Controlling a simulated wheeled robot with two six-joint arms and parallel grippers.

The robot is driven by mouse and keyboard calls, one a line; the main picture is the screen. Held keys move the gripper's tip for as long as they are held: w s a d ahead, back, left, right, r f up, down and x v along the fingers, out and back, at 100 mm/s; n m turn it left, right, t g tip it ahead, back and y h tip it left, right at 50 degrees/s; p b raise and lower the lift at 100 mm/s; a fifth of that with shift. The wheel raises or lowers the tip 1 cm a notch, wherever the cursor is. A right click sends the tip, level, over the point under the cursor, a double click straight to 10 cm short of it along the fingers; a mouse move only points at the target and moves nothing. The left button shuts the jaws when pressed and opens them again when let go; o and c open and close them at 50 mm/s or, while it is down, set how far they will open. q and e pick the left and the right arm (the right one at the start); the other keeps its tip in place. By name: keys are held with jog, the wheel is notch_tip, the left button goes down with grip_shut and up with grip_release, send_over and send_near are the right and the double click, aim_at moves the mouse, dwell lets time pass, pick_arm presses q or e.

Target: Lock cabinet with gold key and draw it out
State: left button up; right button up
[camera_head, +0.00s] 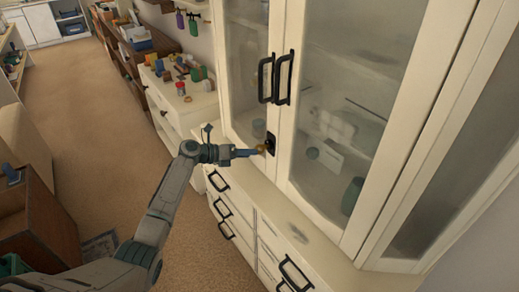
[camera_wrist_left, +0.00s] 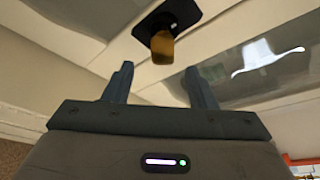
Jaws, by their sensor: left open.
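The white cabinet (camera_head: 281,140) has two closed glass doors with black handles. A black lock plate (camera_head: 271,143) sits on the door edge below the handles, and it also shows in the left wrist view (camera_wrist_left: 150,24). The gold key (camera_wrist_left: 162,47) stands out from the lock, its bow toward my gripper; in the head view the key (camera_head: 261,148) is small. My left gripper (camera_head: 252,152) is right in front of the key. In the left wrist view its two fingers (camera_wrist_left: 160,85) are spread apart, and the key shows beyond and between their tips, not gripped. My right gripper is not in view.
Drawers with black handles (camera_head: 222,207) lie under the cabinet's ledge (camera_head: 300,235). A white side unit (camera_head: 190,106) with bottles and small items stands to the left. A brown wooden box (camera_head: 40,215) is at lower left. The carpet (camera_head: 95,120) between is mostly clear.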

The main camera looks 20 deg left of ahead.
pick_arm(q)
jog(key=b+v, duration=0.3)
jog(key=v, duration=0.8)
jog(key=s+a+f+m+y, duration=0.2)
jog(key=f+y, duration=0.1)
jog(key=f, duration=0.9)
jog(key=s+a+f+m+y, duration=0.1)
jog(key=s+f+m+y, duration=0.15)
jog(key=f, duration=1.05)
jog(key=s+a+f+m+g+y+b, duration=0.15)
jog(key=s+f+m, duration=0.25)
jog(key=s+f, duration=0.45)
jog(key=s+f+m+g+y, duration=0.2)
jog(key=s+f+m, duration=0.3)
jog(key=f, duration=0.7)
jog(key=s+d+f+m+g+y, duration=0.1)
jog(key=s+f+m+y, duration=0.1)
jog(key=s+f+m, duration=0.65)
jog(key=s+d+f+m+g+y, duration=0.15)
jog(key=s+f, duration=0.45)
jog(key=s, duration=0.8)
jog(key=s+d+f+m, duration=0.2)
jog(key=s+m, duration=0.3)
jog(key=s, duration=0.5)
jog(key=s+d+f+m+g+b, duration=0.1)
jog(key=s+d+f+m, duration=0.2)
jog(key=s+m, duration=0.3)
jog(key=s, duration=0.4)
jog(key=shift+f, duration=0.3)
